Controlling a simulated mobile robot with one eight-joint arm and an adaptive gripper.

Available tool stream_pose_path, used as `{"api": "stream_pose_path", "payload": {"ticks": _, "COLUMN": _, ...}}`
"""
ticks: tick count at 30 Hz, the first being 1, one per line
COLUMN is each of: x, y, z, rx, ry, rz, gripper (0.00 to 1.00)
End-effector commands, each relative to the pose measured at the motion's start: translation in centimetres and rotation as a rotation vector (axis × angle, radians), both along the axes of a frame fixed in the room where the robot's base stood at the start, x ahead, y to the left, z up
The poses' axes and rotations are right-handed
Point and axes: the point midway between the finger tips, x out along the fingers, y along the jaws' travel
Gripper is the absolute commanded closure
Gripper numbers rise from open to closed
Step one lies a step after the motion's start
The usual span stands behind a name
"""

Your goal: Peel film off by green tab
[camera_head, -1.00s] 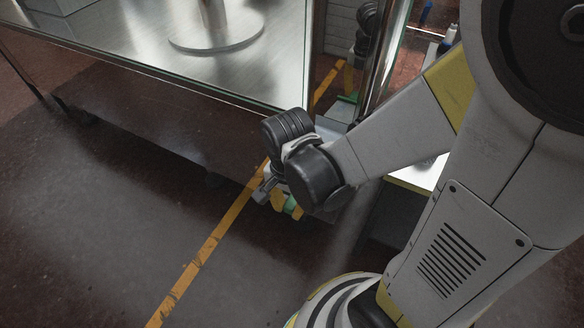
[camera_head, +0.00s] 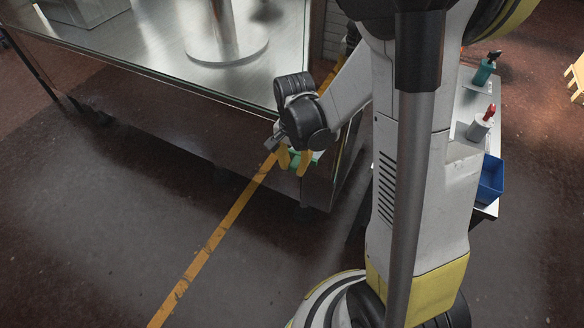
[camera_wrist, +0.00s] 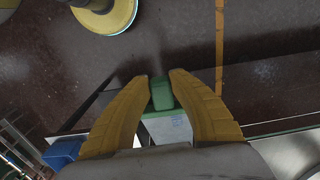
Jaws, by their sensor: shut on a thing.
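My gripper (camera_head: 293,169) is low in front of the right corner of the steel-topped filler (camera_head: 150,50). In the wrist view, its two yellow fingers (camera_wrist: 161,76) close around a green tab (camera_wrist: 161,94). A pale, partly clear sheet (camera_wrist: 168,128) shows just below the tab between the fingers; whether it is the film attached to the tab I cannot tell. In the head view, the tab is mostly hidden by the fingers, with some green showing beside them. The film's edges on the filler are hard to make out.
A side table at the right holds a green bottle (camera_head: 484,70), a red-topped bottle (camera_head: 481,124) and a blue bin (camera_head: 490,178). A yellow floor line (camera_head: 215,240) runs beneath my gripper. The dark floor at the left is clear.

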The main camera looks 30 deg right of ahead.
Motion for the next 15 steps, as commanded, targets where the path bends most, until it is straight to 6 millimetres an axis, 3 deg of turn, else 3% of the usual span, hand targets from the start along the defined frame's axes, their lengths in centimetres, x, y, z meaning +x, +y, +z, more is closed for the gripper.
{"api": "stream_pose_path", "payload": {"ticks": 15, "x": -1.6, "y": 2.3, "z": 5.0, "rx": 0.000, "ry": 0.000, "rz": 0.002, "gripper": 1.00}}
